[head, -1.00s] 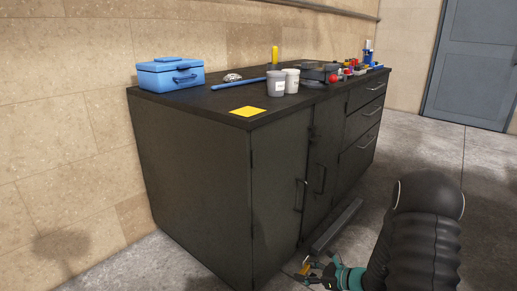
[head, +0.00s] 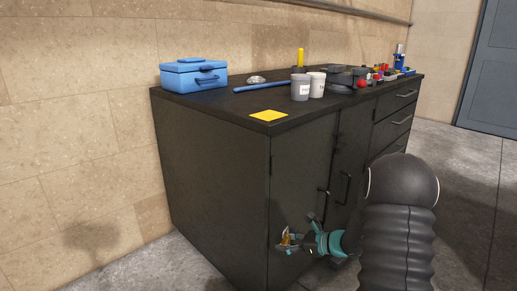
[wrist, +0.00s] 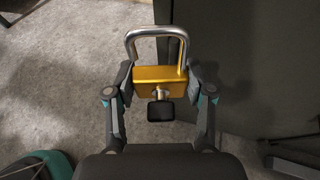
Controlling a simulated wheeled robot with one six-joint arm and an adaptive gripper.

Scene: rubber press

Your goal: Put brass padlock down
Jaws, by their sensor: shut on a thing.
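The brass padlock (wrist: 160,77) has a gold body and a silver shackle. In the wrist view it sits between the two fingers of my gripper (wrist: 160,90), which are shut on its sides. In the head view my gripper (head: 287,241) is in front of the dark cabinet's door, well below the top. The padlock shows there only as a small gold patch. A yellow square (head: 269,115) lies bare on the near corner of the cabinet top.
The dark cabinet (head: 215,170) carries a blue box (head: 194,74), a blue bar (head: 262,86), two cups (head: 300,88), a yellow upright object (head: 300,58) and several small items farther right. Door handles (head: 345,187) stick out near my arm. The floor at left is clear.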

